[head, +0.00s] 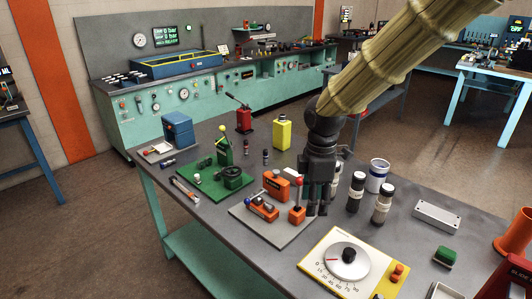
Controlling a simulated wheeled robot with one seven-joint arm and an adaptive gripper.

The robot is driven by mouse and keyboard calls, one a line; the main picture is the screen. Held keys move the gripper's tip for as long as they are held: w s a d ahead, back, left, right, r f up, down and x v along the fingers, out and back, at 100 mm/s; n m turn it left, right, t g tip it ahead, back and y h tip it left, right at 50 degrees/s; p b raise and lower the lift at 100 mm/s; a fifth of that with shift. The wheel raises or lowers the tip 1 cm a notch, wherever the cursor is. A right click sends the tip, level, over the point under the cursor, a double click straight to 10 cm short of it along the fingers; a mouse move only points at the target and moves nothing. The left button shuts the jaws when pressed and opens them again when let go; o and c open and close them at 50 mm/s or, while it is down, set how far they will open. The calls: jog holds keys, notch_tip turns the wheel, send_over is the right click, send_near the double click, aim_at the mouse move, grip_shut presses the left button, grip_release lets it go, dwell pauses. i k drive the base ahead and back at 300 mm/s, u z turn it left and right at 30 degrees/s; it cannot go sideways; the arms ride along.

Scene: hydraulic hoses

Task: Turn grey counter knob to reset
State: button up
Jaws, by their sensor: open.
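My gripper (317,208) is dark and points straight down over the workbench (228,272), with its fingers apart. It is beside the orange lever units (264,211) on a grey plate (262,232), at the plate's right side. A clear grey counter knob cannot be made out from here. A yellow-edged panel (314,262) near the front carries a round pale dial knob (349,262) with a dark centre and a number scale. My gripper is behind and left of this dial, apart from it. The gripper hides part of what stands behind it.
A green unit (226,172), a blue box (178,129) and a yellow canister (282,133) stand farther back.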

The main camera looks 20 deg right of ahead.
aim_at(275, 172)
jog(key=i, duration=1)
